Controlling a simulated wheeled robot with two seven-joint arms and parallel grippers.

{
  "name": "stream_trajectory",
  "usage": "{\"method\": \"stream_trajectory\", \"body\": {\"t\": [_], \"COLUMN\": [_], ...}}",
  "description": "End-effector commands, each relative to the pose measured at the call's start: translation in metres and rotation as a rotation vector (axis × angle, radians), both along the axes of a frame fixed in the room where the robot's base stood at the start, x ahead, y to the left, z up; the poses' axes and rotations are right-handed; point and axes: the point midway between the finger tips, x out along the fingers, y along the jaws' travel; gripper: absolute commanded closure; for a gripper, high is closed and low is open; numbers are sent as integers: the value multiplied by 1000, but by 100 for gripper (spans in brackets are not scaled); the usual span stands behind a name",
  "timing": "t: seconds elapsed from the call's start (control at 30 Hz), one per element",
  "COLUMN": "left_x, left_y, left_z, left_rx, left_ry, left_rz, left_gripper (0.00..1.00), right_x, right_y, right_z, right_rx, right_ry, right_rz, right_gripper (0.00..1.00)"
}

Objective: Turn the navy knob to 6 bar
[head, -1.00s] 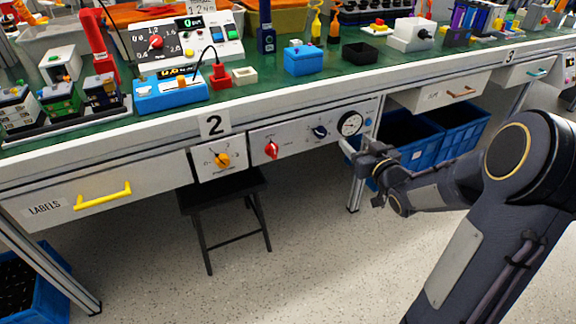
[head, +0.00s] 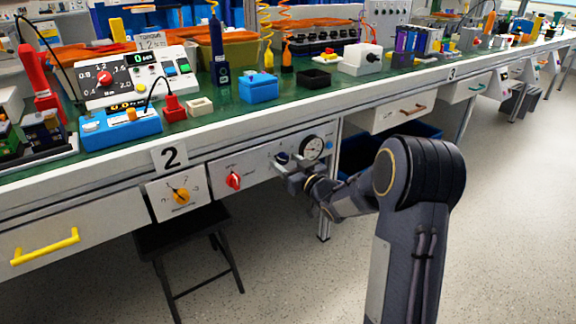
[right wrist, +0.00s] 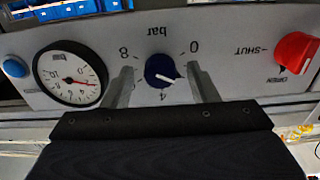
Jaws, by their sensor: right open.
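The navy knob (right wrist: 160,70) is on the grey panel below the bench. In the right wrist view its dial appears upside down, with 0 at upper right, 4 below and 8 at upper left. The white pointer slants down to the right, between 0 and 4. My right gripper (right wrist: 160,67) is open, with one finger on each side of the knob and gaps visible between. In the head view my right gripper (head: 289,173) is in front of the navy knob (head: 282,157) and partly hides its dial. My left gripper is not in view.
A round gauge (right wrist: 71,77) with a red needle and a blue button (right wrist: 15,67) sit on one side of the knob. A red SHUT/OPEN knob (right wrist: 296,52) is on the other. An orange knob (head: 181,196) and a black stool (head: 185,230) are further left.

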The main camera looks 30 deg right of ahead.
Motion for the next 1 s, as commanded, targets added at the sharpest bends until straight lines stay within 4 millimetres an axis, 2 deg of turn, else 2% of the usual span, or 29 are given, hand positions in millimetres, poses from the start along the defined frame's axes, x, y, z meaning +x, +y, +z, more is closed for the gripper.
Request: {"method": "stream_trajectory", "body": {"t": [0.13,0.47,0.77,1.0], "left_x": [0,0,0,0], "left_y": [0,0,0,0], "left_z": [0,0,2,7], "left_rx": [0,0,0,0], "left_ry": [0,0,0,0], "left_rz": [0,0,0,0], "left_gripper": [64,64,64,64], "right_x": [0,0,-1,-1], "right_y": [0,0,-1,-1], "right_z": [0,0,0,0], "right_rx": [0,0,36,169], "right_ry": [0,0,4,16], "right_rz": [0,0,-2,-2], "right_gripper": [47,90,91,91]}}
